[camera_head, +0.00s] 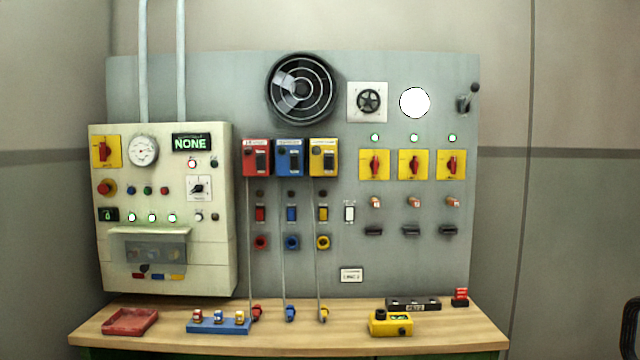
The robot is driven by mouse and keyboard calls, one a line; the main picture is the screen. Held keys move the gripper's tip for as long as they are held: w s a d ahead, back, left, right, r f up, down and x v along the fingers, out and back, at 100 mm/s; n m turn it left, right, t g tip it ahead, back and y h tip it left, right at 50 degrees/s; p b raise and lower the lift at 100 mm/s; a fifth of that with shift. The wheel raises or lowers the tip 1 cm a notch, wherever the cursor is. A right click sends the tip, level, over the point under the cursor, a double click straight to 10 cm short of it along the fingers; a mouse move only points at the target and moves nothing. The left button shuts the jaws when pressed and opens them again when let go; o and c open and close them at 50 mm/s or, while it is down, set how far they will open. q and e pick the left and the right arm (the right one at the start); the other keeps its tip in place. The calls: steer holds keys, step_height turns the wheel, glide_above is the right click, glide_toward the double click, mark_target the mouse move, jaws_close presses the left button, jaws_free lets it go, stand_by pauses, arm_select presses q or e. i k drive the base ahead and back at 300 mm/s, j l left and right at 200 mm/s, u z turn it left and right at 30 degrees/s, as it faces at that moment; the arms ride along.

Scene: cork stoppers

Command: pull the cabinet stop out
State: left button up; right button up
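The cabinet (215,260) is a cream box on the left of the grey panel, above the bench. Whether the button is pressed in or out is too small to tell.
A clear hood (150,234) juts from the cabinet's lower front. The wooden bench (285,345) below carries a red tray (130,321), a blue block (218,326) and a yellow control box (390,322). Cables hang from red, blue and yellow boxes. The space before the cabinet's upper face is clear.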

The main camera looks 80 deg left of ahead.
mark_target(103, 189)
steer(key=u, duration=3.75)
steer(key=i+l+u, duration=0.1)
steer(key=u, duration=0.7)
steer(key=i+l+u, duration=0.1)
steer(key=l+u, duration=0.7)
steer(key=l, duration=0.4)
steer(key=i+l+u, duration=0.15)
steer(key=l, duration=0.3)
